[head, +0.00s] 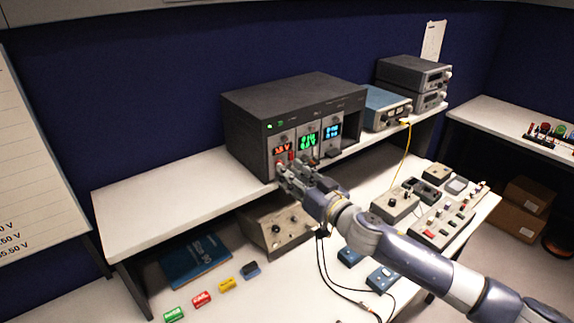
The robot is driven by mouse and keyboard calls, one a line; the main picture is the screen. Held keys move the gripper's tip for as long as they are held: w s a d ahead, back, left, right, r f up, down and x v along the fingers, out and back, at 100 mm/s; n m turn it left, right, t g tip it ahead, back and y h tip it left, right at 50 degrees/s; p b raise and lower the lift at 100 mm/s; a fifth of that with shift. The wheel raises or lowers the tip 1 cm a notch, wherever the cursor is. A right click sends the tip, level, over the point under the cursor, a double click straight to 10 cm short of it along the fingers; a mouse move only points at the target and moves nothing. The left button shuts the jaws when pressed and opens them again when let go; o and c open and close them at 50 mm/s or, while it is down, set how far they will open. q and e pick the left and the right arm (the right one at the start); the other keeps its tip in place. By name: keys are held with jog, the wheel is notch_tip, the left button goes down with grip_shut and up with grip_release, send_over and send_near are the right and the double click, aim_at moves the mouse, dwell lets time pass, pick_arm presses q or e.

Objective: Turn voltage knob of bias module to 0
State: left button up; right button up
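A dark grey instrument chassis (290,97) stands on the raised shelf and holds several front modules. Its left module has a red display (282,149) that seems to end in V; its digits are too small to read surely. Beside it are a green display (307,141) and a blue display (333,131). I cannot read which one is the bias module. My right gripper (284,168) is at the lower front of the red-display module, with its fingers over the knob area. The knob there is hidden, and whether the fingers are closed on it is unclear. My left gripper is out of view.
A blue instrument (385,107) and stacked grey units (412,76) stand to the right on the shelf. Below lie a grey box (262,230), a blue book (196,262), coloured blocks and cables. Small boxes (396,205) crowd the right bench. The shelf's left end (160,190) is clear.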

jog(key=shift+x, duration=1.25)
grip_shut()
